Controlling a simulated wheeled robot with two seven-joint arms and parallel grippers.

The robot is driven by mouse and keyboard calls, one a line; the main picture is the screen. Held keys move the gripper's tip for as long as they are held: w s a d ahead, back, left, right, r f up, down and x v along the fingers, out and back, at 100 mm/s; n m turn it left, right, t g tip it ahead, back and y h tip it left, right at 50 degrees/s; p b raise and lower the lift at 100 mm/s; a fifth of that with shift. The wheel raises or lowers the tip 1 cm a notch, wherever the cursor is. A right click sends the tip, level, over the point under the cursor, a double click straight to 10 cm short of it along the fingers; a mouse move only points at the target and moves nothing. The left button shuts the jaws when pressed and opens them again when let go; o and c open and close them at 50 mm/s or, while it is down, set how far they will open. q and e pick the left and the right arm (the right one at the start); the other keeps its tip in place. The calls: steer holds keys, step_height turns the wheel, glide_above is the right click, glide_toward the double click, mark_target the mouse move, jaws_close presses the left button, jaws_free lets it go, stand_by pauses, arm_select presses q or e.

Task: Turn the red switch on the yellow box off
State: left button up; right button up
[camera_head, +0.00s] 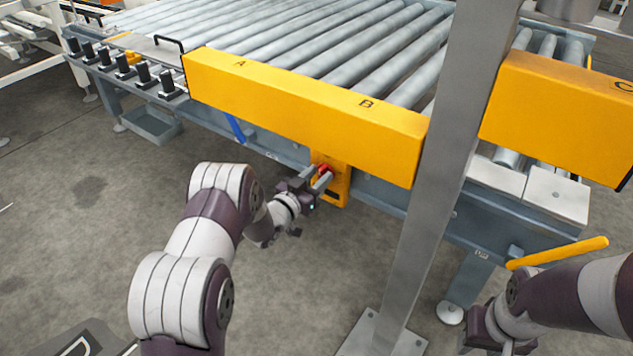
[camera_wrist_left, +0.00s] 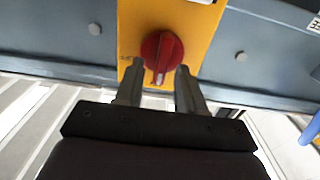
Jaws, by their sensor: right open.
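The yellow box (camera_head: 341,187) is mounted on the side of the conveyor frame, below the yellow beam. Its red switch (camera_head: 323,169) faces my left gripper (camera_head: 320,181), which is right at it. In the left wrist view the round red switch (camera_wrist_left: 168,48) has a raised grip bar with a white mark near its lower end, on the yellow plate (camera_wrist_left: 206,22). The left gripper's fingers (camera_wrist_left: 160,72) are apart, one on each side of the switch's lower part; contact is unclear. My right gripper (camera_head: 478,341) is low at the right, partly cut off by the frame edge.
A roller conveyor (camera_head: 330,45) runs behind the yellow beam (camera_head: 300,105) marked A and B. A grey metal post (camera_head: 440,170) stands between my arms. A yellow bar (camera_head: 557,252) sticks out near my right arm.

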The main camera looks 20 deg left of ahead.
arm_select(q)
jaws_close()
steer(key=shift+m, duration=0.3)
steer(key=m, duration=0.3)
steer(key=shift+s+d, duration=0.1)
steer(key=shift+d, duration=0.1)
steer(key=m, duration=0.4)
steer(key=f+m+b, duration=0.1)
steer(key=m, duration=0.9)
steer(key=shift+s+d+f+b, duration=0.2)
steer(key=shift+d+f+b, duration=0.1)
steer(key=shift+d, duration=0.1)
steer(key=shift+m, duration=0.3)
